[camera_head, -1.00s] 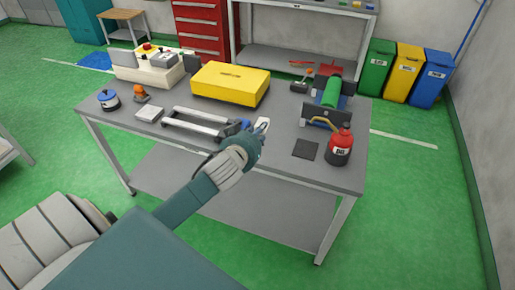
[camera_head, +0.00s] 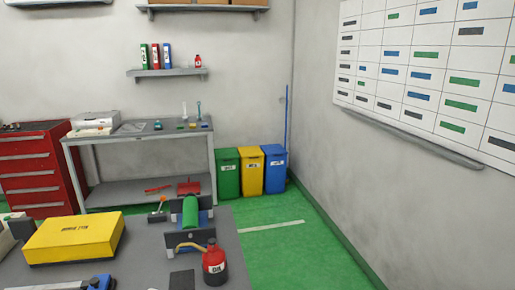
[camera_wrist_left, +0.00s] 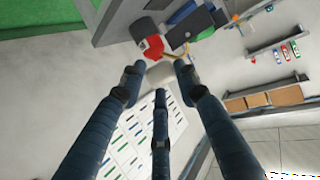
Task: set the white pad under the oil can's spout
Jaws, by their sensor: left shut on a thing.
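The red oil can (camera_head: 214,266) stands at the right front of the grey table, its yellow spout (camera_head: 188,247) pointing left. A dark square (camera_head: 182,281) lies on the table below the spout. In the left wrist view the can (camera_wrist_left: 152,46) and its spout appear just beyond my fingertips. My left gripper (camera_wrist_left: 159,80) is shut on a small pale thing (camera_wrist_left: 160,72), which looks like the white pad; the fingers partly hide it. The gap between it and the table cannot be judged.
A green roller in a dark stand (camera_head: 190,213) is just behind the can. A yellow box (camera_head: 75,238) lies on the table at left, with a blue-ended tool (camera_head: 100,283) in front. Bare tabletop (camera_head: 145,258) lies between box and can.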

